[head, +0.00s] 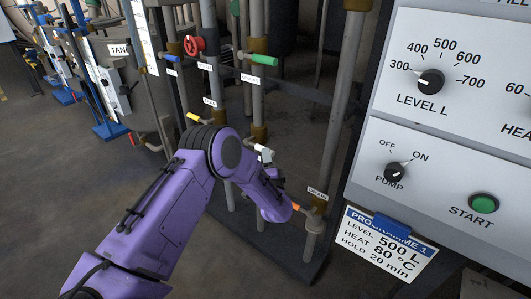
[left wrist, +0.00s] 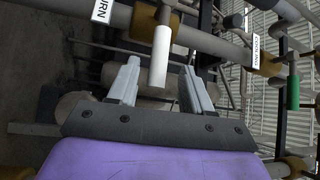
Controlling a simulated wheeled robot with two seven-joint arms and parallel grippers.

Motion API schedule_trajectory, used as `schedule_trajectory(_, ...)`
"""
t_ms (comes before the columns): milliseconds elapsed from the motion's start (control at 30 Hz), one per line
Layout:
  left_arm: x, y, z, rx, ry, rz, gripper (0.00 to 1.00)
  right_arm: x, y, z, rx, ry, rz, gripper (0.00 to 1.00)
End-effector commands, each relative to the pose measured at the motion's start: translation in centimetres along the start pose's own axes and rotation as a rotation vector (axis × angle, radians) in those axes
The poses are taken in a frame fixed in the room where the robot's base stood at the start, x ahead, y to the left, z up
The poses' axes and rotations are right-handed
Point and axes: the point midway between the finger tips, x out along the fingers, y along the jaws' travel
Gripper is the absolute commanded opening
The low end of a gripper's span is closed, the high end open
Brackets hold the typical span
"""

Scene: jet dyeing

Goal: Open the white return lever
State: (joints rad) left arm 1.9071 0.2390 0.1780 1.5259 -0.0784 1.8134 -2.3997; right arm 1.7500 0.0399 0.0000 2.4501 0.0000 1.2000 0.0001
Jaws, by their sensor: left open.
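The white return lever (left wrist: 161,56) hangs from a brass valve on a grey pipe in the left wrist view, beside a label ending in "URN". My left gripper (left wrist: 160,68) is open, with one finger on each side of the lever's free end. The lever lies between the fingers, with visible gaps to both; I cannot tell how deep it sits. In the head view a small white piece of the lever (head: 265,152) shows just above my purple left wrist. My left fingers are mostly hidden there. My right gripper is not in view.
A green lever (head: 259,59), a red handwheel (head: 194,45), a yellow lever (head: 194,117) and an orange drain lever (head: 298,207) sit on nearby pipes. The control panel (head: 440,110) stands close on the right. Open floor (head: 60,160) lies to the left.

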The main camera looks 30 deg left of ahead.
Motion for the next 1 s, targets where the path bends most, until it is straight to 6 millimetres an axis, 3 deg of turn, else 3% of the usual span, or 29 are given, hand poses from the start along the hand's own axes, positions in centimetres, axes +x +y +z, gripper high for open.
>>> schedule_trajectory(100, 2.5, 0.1, 0.2, -0.003, -0.004, 0.000, 0.49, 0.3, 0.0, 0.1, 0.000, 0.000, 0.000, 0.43)
schedule_trajectory(233, 4.4, 0.2, 0.0, -0.003, 0.000, 0.001, 0.49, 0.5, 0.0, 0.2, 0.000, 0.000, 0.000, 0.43)
schedule_trajectory(567, 5.1, 0.1, 0.0, 0.000, 0.002, 0.003, 0.49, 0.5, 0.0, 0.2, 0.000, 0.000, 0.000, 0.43)
schedule_trajectory(633, 5.1, 0.1, 0.0, 0.000, 0.002, 0.003, 0.33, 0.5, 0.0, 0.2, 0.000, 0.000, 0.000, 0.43)
schedule_trajectory(733, 5.1, 0.1, 0.0, 0.000, 0.002, 0.003, 0.01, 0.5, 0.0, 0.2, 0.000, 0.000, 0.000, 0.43)
schedule_trajectory(1000, 5.1, -0.1, -0.1, -0.008, 0.001, 0.009, 0.00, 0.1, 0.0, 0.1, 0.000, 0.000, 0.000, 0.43)
